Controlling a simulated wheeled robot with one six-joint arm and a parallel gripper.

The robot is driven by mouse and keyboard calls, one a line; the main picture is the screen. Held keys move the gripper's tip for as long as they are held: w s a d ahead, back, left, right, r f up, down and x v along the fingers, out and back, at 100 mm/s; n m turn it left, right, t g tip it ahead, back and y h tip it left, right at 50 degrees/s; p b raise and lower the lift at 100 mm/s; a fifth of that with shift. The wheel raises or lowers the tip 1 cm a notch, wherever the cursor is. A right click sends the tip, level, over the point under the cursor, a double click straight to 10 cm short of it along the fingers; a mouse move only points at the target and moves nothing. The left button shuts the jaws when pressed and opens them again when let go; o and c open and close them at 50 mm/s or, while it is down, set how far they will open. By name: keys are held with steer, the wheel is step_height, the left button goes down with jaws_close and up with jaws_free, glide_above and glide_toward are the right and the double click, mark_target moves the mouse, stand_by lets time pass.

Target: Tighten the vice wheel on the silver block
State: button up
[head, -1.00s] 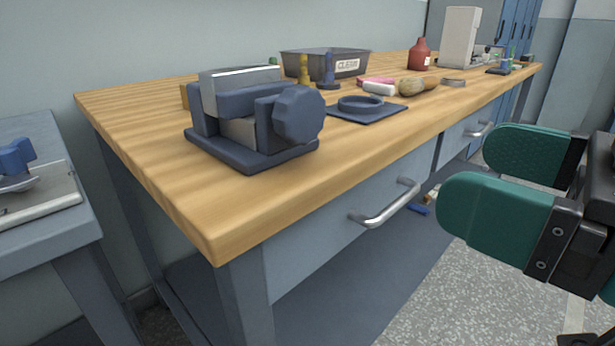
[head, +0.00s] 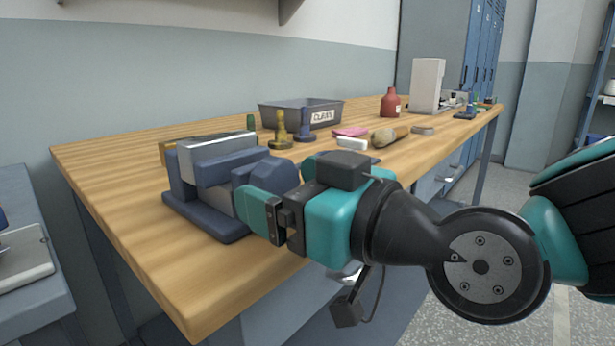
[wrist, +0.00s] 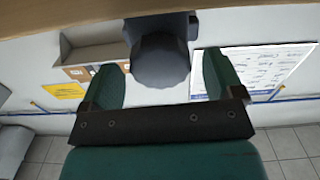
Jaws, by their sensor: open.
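In the wrist view the wheel (wrist: 160,62) lies between the two green fingers of my gripper (wrist: 162,80), with a gap to each finger. My gripper is open and does not hold the wheel. How tightly the jaws press the block cannot be told.
Behind the vice stand a dark labelled bin (head: 290,112), a yellow figure-like piece (head: 281,132) and a blue one (head: 306,126). The bench front left of the vice is clear.

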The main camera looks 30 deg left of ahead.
steer(key=shift+w+a, duration=0.1)
steer(key=shift+a, duration=0.6)
steer(key=c, duration=0.9)
